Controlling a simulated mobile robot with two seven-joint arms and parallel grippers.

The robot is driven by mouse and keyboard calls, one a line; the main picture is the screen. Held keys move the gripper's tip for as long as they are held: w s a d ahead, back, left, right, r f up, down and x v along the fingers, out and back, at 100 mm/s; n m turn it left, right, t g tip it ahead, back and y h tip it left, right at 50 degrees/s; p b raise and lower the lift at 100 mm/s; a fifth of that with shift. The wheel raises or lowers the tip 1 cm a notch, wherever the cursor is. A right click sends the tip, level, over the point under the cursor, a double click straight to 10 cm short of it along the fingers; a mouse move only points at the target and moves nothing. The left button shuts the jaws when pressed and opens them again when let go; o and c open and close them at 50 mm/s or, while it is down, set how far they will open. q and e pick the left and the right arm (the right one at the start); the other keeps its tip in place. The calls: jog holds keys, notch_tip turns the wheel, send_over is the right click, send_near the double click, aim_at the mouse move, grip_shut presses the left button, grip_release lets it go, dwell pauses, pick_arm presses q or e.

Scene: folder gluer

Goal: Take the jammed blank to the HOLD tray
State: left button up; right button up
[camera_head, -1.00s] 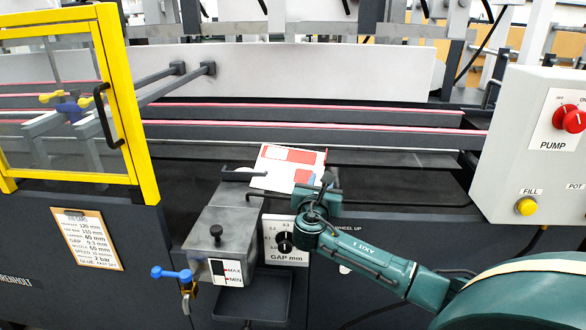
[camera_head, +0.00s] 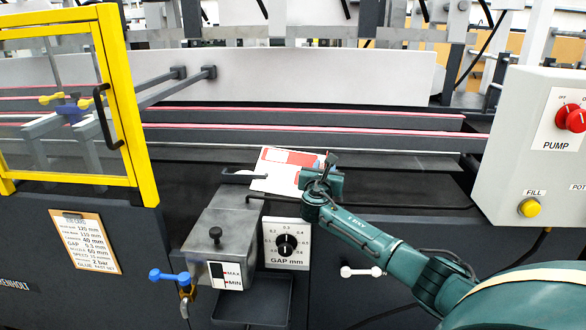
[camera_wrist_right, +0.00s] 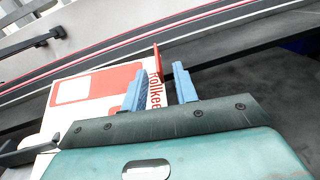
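The jammed blank (camera_head: 272,172), a white and red printed carton, lies tilted at the machine's front edge, just above the grey glue pot. In the right wrist view the blank (camera_wrist_right: 82,92) shows red panels and lettering, and a thin red flap stands up at its right edge. My right gripper (camera_head: 326,168) is at the blank's right end. In the right wrist view its blue fingers (camera_wrist_right: 160,85) are apart, with the blank's edge and flap between them; a gap shows beside the right finger. My left gripper and the HOLD tray are not in view.
The glue pot (camera_head: 222,228) and GAP dial (camera_head: 287,244) are below the blank. A dark bent rod (camera_head: 380,204) runs along the front. The yellow-framed guard (camera_head: 122,120) stands left, the pump box (camera_head: 535,150) right. Belts with red edges (camera_head: 320,108) run behind.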

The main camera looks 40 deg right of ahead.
jog(key=shift+c, duration=0.2)
grip_shut()
